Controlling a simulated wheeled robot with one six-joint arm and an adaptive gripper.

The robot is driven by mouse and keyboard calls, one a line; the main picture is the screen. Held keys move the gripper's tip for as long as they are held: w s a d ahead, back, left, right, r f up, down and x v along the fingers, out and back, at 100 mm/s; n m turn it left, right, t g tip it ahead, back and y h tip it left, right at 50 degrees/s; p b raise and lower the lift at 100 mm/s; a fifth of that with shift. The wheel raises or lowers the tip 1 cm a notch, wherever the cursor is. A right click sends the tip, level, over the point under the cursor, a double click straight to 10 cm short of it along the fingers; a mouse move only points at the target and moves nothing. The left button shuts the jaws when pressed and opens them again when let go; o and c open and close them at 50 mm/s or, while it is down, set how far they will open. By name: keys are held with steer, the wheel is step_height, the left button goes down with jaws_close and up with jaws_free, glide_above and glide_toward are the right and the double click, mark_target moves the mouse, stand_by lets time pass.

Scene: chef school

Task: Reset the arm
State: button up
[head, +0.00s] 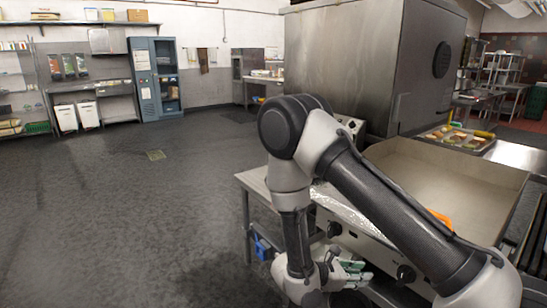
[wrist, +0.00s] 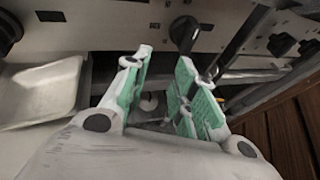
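My arm bends down in front of a steel griddle counter (head: 440,175) in the head view. My gripper (head: 355,273) hangs low beside the counter's front panel, near its black knobs. In the wrist view my gripper (wrist: 163,64) has its two green-padded fingers spread apart, with nothing held between them. The front panel with black knobs (wrist: 184,30) is just beyond the fingertips. My arm hides part of the griddle and the panel.
An orange item (head: 440,217) lies on the griddle, partly behind my arm. A food tray (head: 460,138) stands behind it, near a large steel hood (head: 350,65). A white tray (wrist: 45,90) is left of my fingers. Open floor (head: 120,215) lies left.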

steer(key=s+d+r+m+y, duration=0.3)
steer(key=s+r+m, duration=0.3)
steer(key=r, duration=0.6)
steer(key=s+d+r+m+y, duration=0.4)
steer(key=r+m, duration=0.4)
steer(key=r, duration=0.4)
steer(key=s+d+r+m+y, duration=0.3)
steer(key=s+r+m+y, duration=0.3)
steer(key=r, duration=0.6)
steer(key=s, duration=0.2)
steer(key=shift+s+d+m, duration=0.25)
steer(key=shift+s+m, duration=0.15)
